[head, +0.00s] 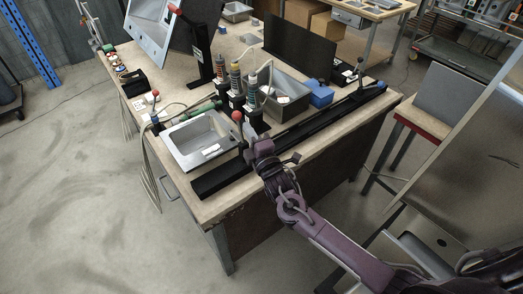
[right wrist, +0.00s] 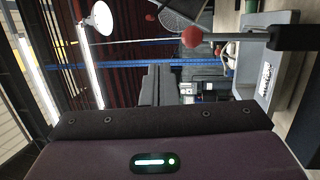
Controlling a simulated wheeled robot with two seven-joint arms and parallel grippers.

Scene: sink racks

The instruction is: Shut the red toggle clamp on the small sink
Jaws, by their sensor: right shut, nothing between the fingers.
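The small sink (head: 187,143) is a grey metal basin on the near left part of the workbench. The red toggle clamp's ball knob (head: 237,116) stands up on its lever at the sink's right edge. My right gripper (head: 258,143) is shut and empty, just right of the lever and lower in the picture. Whether it touches the clamp cannot be told. The clamp's base is partly hidden. My left gripper is not in view.
A black rail (head: 215,181) runs along the bench's near edge. Another red-knobbed clamp (head: 155,94) is at the small sink's left corner.

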